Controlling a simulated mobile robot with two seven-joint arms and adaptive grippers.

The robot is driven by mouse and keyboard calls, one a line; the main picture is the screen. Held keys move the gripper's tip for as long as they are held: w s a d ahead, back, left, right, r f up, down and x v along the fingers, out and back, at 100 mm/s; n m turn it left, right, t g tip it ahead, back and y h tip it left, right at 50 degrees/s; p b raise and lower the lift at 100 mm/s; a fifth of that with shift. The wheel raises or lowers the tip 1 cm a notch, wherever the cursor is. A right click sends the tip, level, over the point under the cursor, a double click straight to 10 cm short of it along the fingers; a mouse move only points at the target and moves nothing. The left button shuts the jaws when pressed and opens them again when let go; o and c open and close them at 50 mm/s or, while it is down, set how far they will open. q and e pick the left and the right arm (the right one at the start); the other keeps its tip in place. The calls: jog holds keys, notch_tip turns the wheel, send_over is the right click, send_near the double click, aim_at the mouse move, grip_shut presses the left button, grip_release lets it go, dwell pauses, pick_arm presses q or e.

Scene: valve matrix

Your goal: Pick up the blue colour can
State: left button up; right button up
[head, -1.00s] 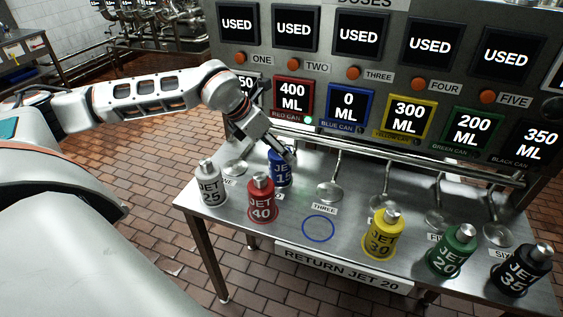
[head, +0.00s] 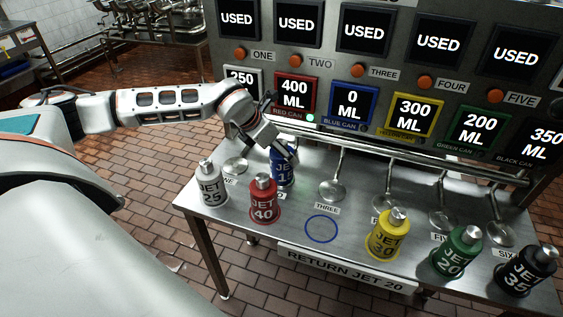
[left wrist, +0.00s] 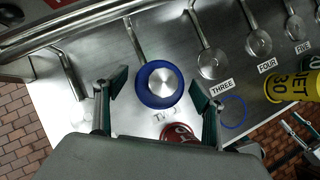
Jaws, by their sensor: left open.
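The blue can (head: 283,176) stands upright on the metal table at station two, behind the red can. My left gripper (head: 284,154) is open just over its top, and its fingers hide part of the can's upper side. In the left wrist view the blue can (left wrist: 147,98) shows from above with a round silver cap. The open fingers of the left gripper (left wrist: 158,88) are on either side of it in the picture, with a gap to each side. I cannot tell how far the fingertips are above the can.
The red can (head: 264,204) stands close in front, and the white can (head: 211,186) to the left. Yellow (head: 387,238), green (head: 459,254) and black (head: 527,274) cans stand to the right. An empty blue ring (head: 321,229) marks the table. Spouts and a rail run behind.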

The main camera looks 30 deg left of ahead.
pick_arm(q)
jog(key=shift+w+f, duration=0.15)
jog(key=shift+f, duration=0.1)
jog(key=c, duration=1.5)
jog(key=shift+r, duration=0.1)
grip_shut()
jog(key=shift+w+r, duration=0.1)
